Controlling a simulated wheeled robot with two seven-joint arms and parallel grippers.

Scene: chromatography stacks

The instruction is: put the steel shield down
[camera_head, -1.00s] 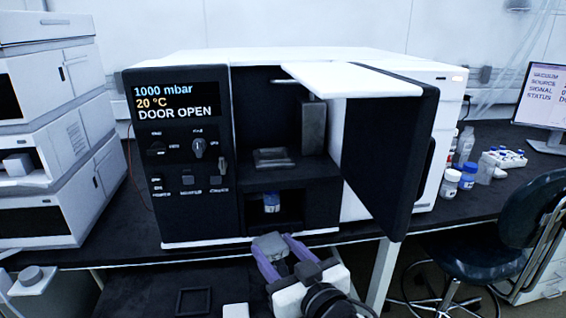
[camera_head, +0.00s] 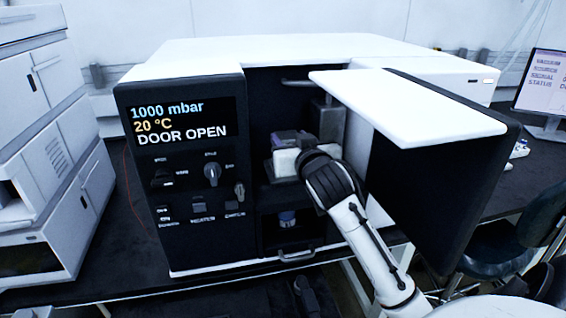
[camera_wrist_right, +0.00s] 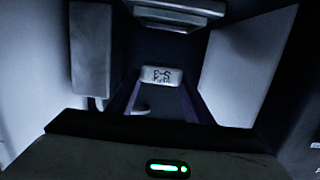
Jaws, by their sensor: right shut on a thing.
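My right gripper (camera_head: 290,136) is inside the open chamber of the instrument (camera_head: 190,60), its purple fingers pointing inward. In the right wrist view the gripper (camera_wrist_right: 160,92) is shut on a small pale grey block with dark markings, which I take to be the steel shield (camera_wrist_right: 160,75). The gripper's white body and wrist hide most of the shield and the chamber floor in the head view. I cannot tell whether the shield touches a surface.
The chamber door (camera_head: 440,175) stands open on the right, close to my right arm, with a white top panel (camera_head: 405,105). A grey upright block (camera_head: 328,120) stands inside the chamber. A small blue-capped vial (camera_head: 287,220) sits in the lower recess. The display reads DOOR OPEN.

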